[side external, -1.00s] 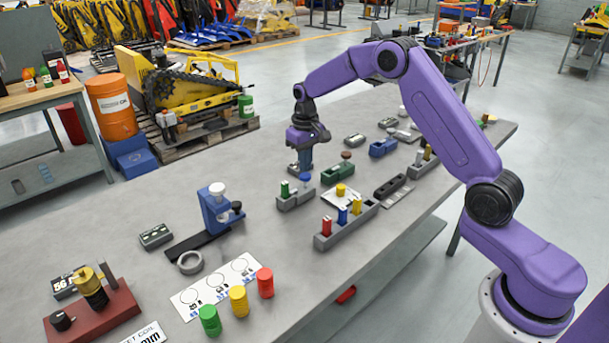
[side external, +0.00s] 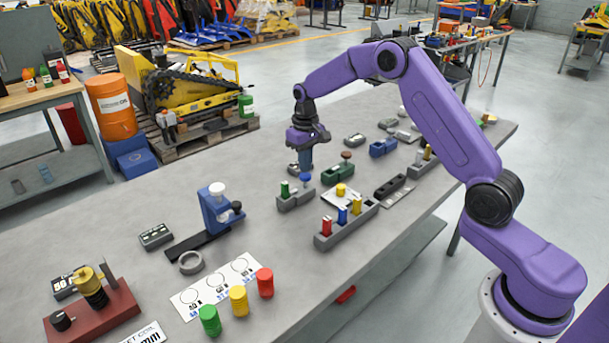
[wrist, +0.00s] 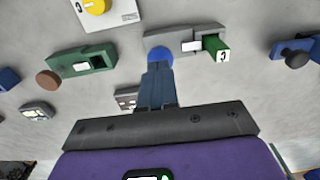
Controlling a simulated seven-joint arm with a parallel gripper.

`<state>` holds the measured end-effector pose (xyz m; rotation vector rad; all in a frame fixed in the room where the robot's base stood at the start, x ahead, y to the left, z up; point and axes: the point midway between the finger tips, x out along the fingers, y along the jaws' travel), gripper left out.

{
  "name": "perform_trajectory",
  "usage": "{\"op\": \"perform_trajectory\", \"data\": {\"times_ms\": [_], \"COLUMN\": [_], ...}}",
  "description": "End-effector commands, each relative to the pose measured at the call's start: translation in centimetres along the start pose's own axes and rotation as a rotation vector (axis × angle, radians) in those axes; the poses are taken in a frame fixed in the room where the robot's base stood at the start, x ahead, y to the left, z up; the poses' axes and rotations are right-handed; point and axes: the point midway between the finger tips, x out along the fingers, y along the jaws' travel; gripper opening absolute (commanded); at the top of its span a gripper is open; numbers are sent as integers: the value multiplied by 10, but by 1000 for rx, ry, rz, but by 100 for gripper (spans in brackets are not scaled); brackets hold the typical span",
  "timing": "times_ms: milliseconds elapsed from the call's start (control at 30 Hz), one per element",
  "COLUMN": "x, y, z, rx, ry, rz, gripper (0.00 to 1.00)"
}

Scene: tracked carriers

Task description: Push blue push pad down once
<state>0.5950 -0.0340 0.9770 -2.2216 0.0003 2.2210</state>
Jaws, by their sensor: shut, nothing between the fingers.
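The blue push pad (side external: 305,178) is a round blue cap on a grey block (side external: 293,201) that also carries a green square peg (side external: 285,189). In the wrist view the blue pad (wrist: 160,57) shows right at the tips of my shut fingers, which partly cover it. My gripper (side external: 305,168) points down with its fingers together and empty, just above or touching the pad; I cannot tell which. The green peg (wrist: 215,47) is beside the pad on the same block.
A green block with a brown knob (side external: 346,156) stands close behind. A grey rack (side external: 340,230) with red, blue and yellow pegs and a white plate with a yellow knob (side external: 341,190) are close by.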

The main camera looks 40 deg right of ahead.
Motion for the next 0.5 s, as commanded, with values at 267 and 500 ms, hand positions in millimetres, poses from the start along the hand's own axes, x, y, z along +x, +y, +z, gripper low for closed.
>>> {"op": "perform_trajectory", "data": {"times_ms": [267, 500], "x": [11, 22], "y": [0, 0], "z": [0, 0], "rx": [0, 0], "ry": [-2, -2], "rz": [0, 0], "gripper": [0, 0]}}
